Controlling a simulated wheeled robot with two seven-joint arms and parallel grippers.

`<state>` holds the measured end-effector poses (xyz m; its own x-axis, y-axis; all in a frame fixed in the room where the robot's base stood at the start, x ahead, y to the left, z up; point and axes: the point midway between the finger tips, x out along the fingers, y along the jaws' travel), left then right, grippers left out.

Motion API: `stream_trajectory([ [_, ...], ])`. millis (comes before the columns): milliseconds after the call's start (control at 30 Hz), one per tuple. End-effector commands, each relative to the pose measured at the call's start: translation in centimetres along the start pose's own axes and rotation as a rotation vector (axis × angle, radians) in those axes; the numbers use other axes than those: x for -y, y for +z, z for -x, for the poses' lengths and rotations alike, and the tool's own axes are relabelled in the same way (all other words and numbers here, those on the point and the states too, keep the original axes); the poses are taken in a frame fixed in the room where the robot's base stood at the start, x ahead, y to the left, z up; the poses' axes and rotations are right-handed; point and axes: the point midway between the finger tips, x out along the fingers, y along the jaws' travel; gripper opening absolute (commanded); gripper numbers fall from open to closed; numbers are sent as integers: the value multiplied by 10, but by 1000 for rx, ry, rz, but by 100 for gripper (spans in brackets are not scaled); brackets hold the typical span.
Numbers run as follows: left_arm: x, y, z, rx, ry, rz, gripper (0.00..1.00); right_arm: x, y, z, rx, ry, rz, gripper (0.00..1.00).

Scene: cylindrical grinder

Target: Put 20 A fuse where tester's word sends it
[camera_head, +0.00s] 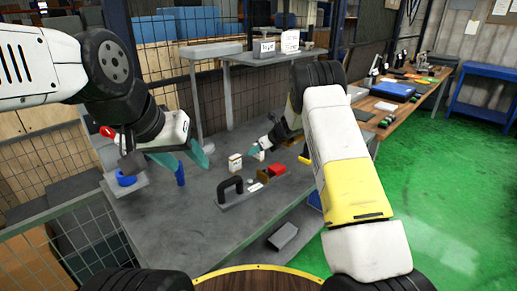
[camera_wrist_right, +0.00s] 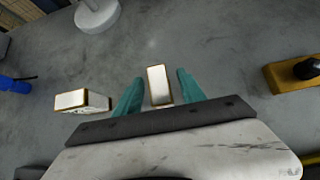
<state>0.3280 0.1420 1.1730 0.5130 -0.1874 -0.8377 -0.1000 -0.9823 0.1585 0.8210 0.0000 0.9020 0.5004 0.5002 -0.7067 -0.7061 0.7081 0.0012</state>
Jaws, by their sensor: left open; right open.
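Two small white-and-gold blocks, which look like fuses, stand on the grey table. One (camera_head: 235,163) is left of my right gripper; it also shows in the right wrist view (camera_wrist_right: 80,100). The other (camera_head: 259,155) is at my right gripper (camera_head: 262,146). In the right wrist view this block (camera_wrist_right: 159,85) lies between the open teal fingers, with gaps on both sides. Their ratings cannot be read. A grey plate with a black handle (camera_head: 231,188), perhaps the tester, lies nearer; no word on it is legible. My left gripper (camera_head: 184,158) is open and empty above the table's left part.
A blue cylinder (camera_head: 180,174) and a blue ring (camera_head: 125,179) are at left. A raised shelf (camera_head: 262,60) behind holds two labelled white boxes, text too small to read. The near table surface is mostly clear.

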Motion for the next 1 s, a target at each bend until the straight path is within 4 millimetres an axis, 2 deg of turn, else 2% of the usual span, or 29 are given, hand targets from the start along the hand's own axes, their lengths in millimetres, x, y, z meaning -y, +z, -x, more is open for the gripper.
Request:
stream_trajectory([
  [100, 0, 0, 0, 0, 0, 0, 50, 0, -2, -19, -2, 1, 2, 47],
  [200, 0, 0, 0, 0, 0, 0, 50, 1, -2, -26, -1, 0, 1, 47],
  [467, 0, 0, 0, 0, 0, 0, 50, 1, -2, -28, 0, 0, 1, 47],
  [700, 0, 0, 0, 0, 0, 0, 50, 0, -1, -28, 0, 0, 1, 0],
  [1000, 0, 0, 0, 0, 0, 0, 50, 1, -1, -28, 0, 0, 2, 0],
])
